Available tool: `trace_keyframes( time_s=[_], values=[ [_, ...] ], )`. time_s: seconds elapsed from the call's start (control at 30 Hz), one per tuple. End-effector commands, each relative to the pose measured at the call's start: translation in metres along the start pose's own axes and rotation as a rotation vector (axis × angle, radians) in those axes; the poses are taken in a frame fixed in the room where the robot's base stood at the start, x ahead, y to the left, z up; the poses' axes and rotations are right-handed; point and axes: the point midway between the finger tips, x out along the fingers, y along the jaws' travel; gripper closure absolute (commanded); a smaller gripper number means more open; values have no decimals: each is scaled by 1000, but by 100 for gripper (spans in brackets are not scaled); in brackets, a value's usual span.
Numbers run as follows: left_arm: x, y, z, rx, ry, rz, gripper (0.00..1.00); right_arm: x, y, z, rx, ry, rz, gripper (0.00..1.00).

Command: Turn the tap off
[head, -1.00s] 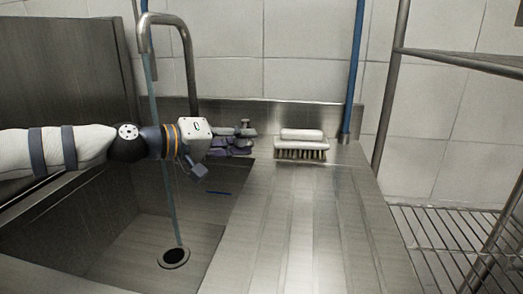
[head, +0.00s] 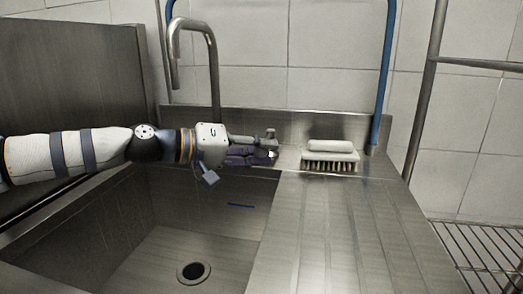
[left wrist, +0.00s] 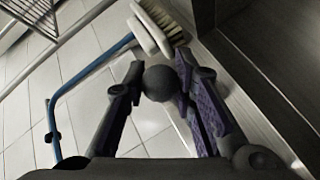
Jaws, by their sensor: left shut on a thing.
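The steel tap (head: 211,62) rises at the back of the sink and its spout bends over the basin. No water shows below the spout. My left gripper (head: 268,150) reaches in from the left, beside the foot of the tap, low in front of the back ledge. In the left wrist view, a dark round knob (left wrist: 160,83), which looks like the tap's handle, sits between the fingers. The left gripper is shut on it. The fingers partly hide the handle in the head view. My right gripper is not in view.
A white scrubbing brush (head: 330,156) lies on the ledge just right of the left gripper. A blue hose (head: 384,85) runs down behind it. The sink basin (head: 150,245) has a drain (head: 193,272). The ribbed drainboard (head: 335,230) is clear. A wire rack (head: 475,245) stands at right.

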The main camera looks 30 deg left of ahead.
Motion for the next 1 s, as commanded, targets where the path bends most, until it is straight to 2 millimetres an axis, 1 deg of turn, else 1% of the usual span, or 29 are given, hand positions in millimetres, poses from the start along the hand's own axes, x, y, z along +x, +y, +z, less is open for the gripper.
trace_keyframes(
  time_s=[0.07, 0.1, 0.17, 0.43, 0.53, 0.57, 0.67, 0.8, 0.9, 1.0],
  values=[
    [0, 0, -1, 3, 3, 0, 100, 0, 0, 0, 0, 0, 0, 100],
    [0, 0, -1, 3, 3, 0, 67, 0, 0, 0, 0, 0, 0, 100],
    [0, 0, -1, 3, 3, 0, 54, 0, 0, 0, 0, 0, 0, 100],
    [0, 0, -1, 1, 2, 0, 54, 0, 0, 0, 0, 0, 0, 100],
    [-9, 1, -2, 2, 5, 1, 54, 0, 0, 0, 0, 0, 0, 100],
    [-14, 1, -2, 2, 5, 1, 54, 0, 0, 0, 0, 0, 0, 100],
    [-40, 2, -4, 1, 10, 4, 54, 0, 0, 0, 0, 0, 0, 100],
    [-77, 2, -2, 0, 10, 6, 54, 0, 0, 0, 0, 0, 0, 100],
    [-99, 1, -2, -1, 8, 4, 54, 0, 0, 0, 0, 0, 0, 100],
    [-113, 0, -1, 1, 5, 3, 54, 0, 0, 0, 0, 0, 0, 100]
  ],
)
